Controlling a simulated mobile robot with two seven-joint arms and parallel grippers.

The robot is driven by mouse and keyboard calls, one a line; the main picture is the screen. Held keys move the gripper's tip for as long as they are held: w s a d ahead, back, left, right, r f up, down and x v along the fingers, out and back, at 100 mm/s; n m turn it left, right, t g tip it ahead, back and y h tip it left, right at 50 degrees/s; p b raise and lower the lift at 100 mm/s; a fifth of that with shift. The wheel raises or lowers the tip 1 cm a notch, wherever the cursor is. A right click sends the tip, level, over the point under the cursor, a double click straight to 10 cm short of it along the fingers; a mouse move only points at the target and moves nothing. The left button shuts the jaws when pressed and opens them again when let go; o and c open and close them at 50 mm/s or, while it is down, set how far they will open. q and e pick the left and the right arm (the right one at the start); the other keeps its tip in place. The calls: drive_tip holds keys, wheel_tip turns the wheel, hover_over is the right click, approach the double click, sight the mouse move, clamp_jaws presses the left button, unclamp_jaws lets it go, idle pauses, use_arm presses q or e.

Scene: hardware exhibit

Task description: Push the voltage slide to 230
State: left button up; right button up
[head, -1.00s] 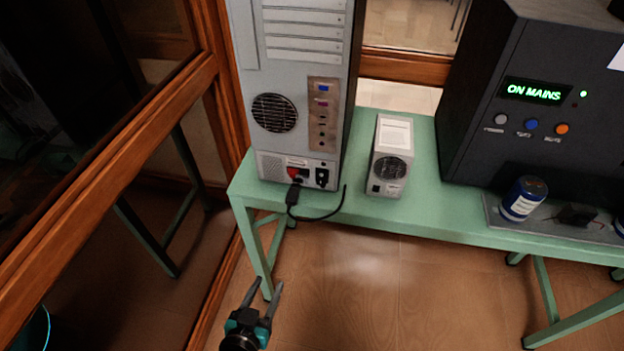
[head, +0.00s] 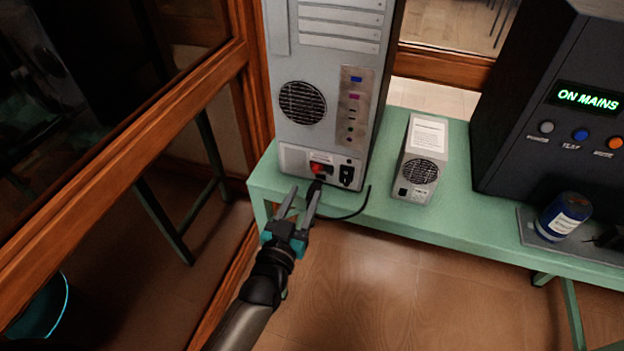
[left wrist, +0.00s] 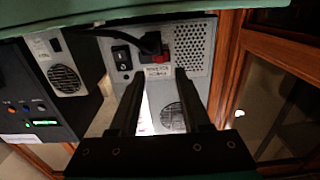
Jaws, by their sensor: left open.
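A grey computer tower (head: 322,120) stands on the green bench with its back panel facing me. Low on that panel is the power supply, with a small red part (head: 318,168), likely the voltage slide; its setting is too small to read. A black plug and cable (head: 345,216) sit in front of it. In the left wrist view, upside down, the red part (left wrist: 156,59) shows beyond the fingertips, partly behind the cable, near a white label. My left gripper (head: 304,192) is open and empty, its fingers pointing at the power supply, apparently short of it. My right gripper is not in view.
The green bench (head: 400,225) has a small grey vented box (head: 421,160) right of the tower. Further right stand a dark cabinet (head: 545,120) reading "ON MAINS" and a blue can (head: 563,217). A wooden-framed glass partition (head: 150,170) runs close on the left.

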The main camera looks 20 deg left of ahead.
sight(315, 172)
use_arm(q)
drive_tip(key=shift+w+d+b, duration=0.1)
drive_tip(key=shift+w+b, duration=0.45)
drive_tip(key=shift+w, duration=2.55)
drive_tip(key=shift+c, duration=0.2)
clamp_jaws()
